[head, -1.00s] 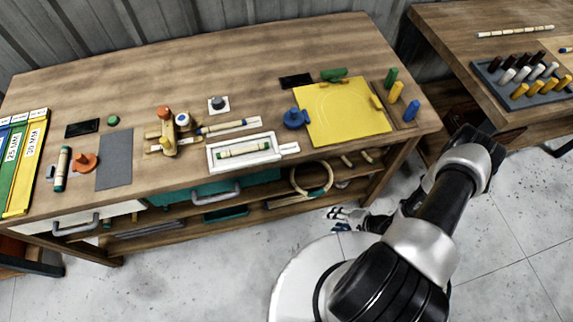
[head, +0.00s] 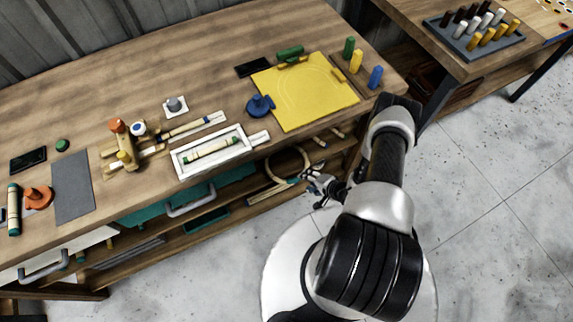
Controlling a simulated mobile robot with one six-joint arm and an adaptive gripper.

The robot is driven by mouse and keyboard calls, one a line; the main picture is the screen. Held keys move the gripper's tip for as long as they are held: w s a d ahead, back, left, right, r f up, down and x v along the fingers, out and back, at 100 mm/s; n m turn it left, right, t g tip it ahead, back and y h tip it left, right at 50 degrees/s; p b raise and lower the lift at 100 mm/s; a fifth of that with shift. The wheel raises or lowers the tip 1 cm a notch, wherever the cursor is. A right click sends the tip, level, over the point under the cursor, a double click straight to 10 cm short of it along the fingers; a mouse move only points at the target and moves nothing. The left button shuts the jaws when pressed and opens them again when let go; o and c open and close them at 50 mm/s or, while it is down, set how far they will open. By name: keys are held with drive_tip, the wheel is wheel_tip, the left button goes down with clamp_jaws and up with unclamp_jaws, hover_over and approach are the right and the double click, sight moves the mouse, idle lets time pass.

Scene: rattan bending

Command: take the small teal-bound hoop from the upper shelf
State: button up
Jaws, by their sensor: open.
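A pale rattan hoop (head: 306,158) is on the upper shelf under the bench top, below the white tray and the yellow board. Part of it is hidden by the bench edge, and a small teal-green spot shows at its lower side near my fingers. My gripper (head: 309,184) is open and empty, just right of and in front of the hoop at the shelf's front. I cannot tell whether a finger touches the hoop.
The wooden bench (head: 215,65) overhangs the shelf. On it are a white tray (head: 177,163), a yellow board (head: 310,95) and a blue knob (head: 260,106). Short tan pieces (head: 319,142) lie right of the hoop. A grey drawer handle (head: 190,206) juts out at left.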

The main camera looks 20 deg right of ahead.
drive_tip(key=b+x, duration=0.1)
drive_tip(key=x, duration=0.2)
drive_tip(key=d+b+x, duration=0.1)
drive_tip(key=x, duration=0.1)
drive_tip(key=shift+w+f+b, duration=0.15)
drive_tip(key=shift+f+b, duration=0.1)
drive_tip(key=shift+b, duration=0.1)
drive_tip(key=shift+c, duration=0.2)
clamp_jaws()
